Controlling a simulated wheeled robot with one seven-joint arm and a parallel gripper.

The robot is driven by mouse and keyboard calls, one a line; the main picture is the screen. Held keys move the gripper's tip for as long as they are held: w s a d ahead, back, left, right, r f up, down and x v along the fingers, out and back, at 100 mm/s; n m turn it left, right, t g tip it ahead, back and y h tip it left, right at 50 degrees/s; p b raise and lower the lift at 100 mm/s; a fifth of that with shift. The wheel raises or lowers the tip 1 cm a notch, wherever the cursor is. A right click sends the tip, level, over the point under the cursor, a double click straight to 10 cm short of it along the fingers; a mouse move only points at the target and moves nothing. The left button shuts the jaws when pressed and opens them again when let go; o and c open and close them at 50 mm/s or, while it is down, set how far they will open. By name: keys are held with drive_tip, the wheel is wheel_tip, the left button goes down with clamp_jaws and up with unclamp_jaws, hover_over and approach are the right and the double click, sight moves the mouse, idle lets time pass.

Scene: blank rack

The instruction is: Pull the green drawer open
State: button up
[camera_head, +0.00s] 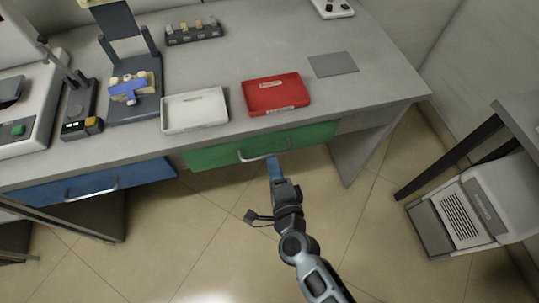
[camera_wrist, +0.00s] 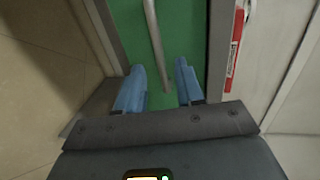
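The green drawer (camera_head: 215,156) is under the front edge of the grey bench, and its front looks about flush with the bench. Its metal bar handle (camera_head: 252,157) is on the middle of the front. My gripper (camera_head: 274,163) is at the right end of the handle in the head view. In the wrist view, the green front (camera_wrist: 183,25) fills the middle and the handle (camera_wrist: 153,40) runs down between the blue fingertips of my gripper (camera_wrist: 160,72). The fingers are apart, with a gap on both sides of the bar. Whether either finger touches the drawer front is unclear.
A blue drawer (camera_head: 95,185) with a handle is at the left. On the bench (camera_head: 225,60) are a red tray (camera_head: 275,94), a white tray (camera_head: 194,110) and a grey mat (camera_head: 333,64). A grey-white box (camera_head: 462,215) stands on the floor at right. The floor before the green drawer is clear except for my arm.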

drive_tip(key=x, duration=0.4)
drive_tip(key=shift+w, duration=0.2)
clamp_jaws()
idle(0.6)
